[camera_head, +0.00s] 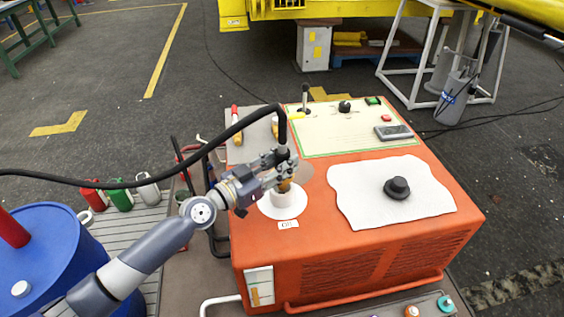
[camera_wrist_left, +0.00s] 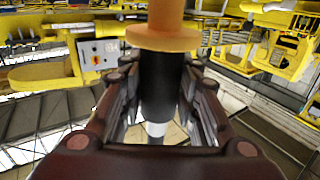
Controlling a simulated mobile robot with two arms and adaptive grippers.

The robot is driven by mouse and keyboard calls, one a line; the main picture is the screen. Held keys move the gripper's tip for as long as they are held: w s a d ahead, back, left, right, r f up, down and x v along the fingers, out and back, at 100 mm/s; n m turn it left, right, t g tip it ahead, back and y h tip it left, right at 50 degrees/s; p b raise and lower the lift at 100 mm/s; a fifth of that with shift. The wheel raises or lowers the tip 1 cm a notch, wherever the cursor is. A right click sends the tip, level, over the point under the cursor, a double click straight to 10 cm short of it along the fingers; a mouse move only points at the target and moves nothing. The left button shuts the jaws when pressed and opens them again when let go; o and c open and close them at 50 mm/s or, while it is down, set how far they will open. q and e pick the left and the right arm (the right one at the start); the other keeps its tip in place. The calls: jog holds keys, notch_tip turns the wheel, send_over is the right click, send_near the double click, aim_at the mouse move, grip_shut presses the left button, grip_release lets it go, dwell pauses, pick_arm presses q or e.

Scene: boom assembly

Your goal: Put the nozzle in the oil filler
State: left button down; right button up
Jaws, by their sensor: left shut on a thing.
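My left gripper (camera_head: 279,163) is shut on the black grip of the nozzle (camera_head: 284,186), which has a brass-coloured tip and points down. In the left wrist view the dark grip (camera_wrist_left: 158,85) sits between both fingers, with the orange collar and tip at the top of the picture. The oil filler (camera_head: 284,205) is a white upright neck with a wide flange, labelled OIL, on the orange machine. The tip's lower end is at the top of the neck in the head view. I cannot tell whether it is inside the opening. My right gripper is not in view.
A black hose (camera_head: 130,184) runs from the left to the nozzle's top. The orange machine (camera_head: 350,255) carries a control panel (camera_head: 340,136) and a white sheet with a black cap (camera_head: 397,187). A blue drum (camera_head: 50,245) and several small cans stand at left.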

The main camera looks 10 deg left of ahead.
pick_arm(q)
jog(key=shift+f+b, duration=0.25)
jog(key=shift+b, duration=0.05)
jog(key=c, duration=1.2)
grip_release()
